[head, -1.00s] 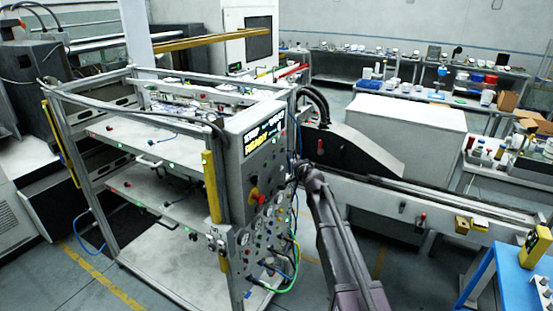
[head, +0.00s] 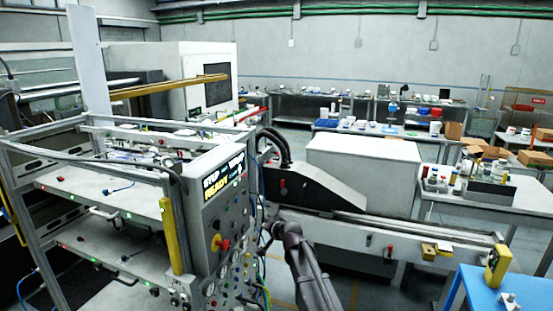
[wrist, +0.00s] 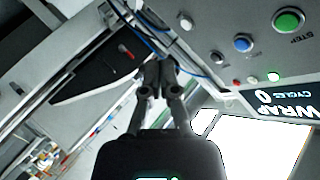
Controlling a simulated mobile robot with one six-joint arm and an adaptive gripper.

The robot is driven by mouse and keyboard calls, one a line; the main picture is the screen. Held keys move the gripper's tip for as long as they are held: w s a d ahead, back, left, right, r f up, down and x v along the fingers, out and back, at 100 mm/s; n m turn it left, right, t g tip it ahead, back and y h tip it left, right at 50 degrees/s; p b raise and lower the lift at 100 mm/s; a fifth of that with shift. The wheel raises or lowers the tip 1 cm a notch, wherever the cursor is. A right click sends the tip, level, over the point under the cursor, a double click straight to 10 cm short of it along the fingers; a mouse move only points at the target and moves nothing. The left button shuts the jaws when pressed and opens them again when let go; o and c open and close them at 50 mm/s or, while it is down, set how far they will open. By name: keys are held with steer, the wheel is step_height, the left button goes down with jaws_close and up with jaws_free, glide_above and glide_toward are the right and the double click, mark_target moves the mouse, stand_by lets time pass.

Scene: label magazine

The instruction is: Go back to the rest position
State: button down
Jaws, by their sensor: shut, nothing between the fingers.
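My gripper (wrist: 158,68) is shut and empty in the wrist view, its two dark fingers together. In the head view my arm reaches up from the bottom, and its end (head: 271,222) is close to the right side of the grey control panel (head: 203,225). I cannot tell there whether it touches. In the wrist view the panel (wrist: 225,32) is above and right of the fingers, with a green button (wrist: 288,20), a blue button (wrist: 242,43) and a display reading WRAP (wrist: 285,104).
A metal-framed rack (head: 95,190) with shelves stands left of my arm. Blue and green cables hang by the panel. A conveyor (head: 400,225) runs right behind my arm. A blue table (head: 510,290) with a yellow device (head: 497,265) is at the lower right.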

steer(key=s+d+f+n+g+h+b, duration=0.1)
steer(key=s+d+f, duration=0.4)
steer(key=s, duration=0.6)
steer(key=s+d+f+n+g+h+b, duration=0.1)
steer(key=s+d+f+g+h+b, duration=0.2)
steer(key=s+d+f+g, duration=0.3)
steer(key=s+d+f+n+g+h+b, duration=0.2)
steer(key=s+d+f+g, duration=0.2)
steer(key=s+d, duration=0.7)
steer(key=s+f, duration=0.2)
steer(key=s, duration=0.4)
steer(key=shift+s+f, duration=0.25)
steer(key=shift+s, duration=0.05)
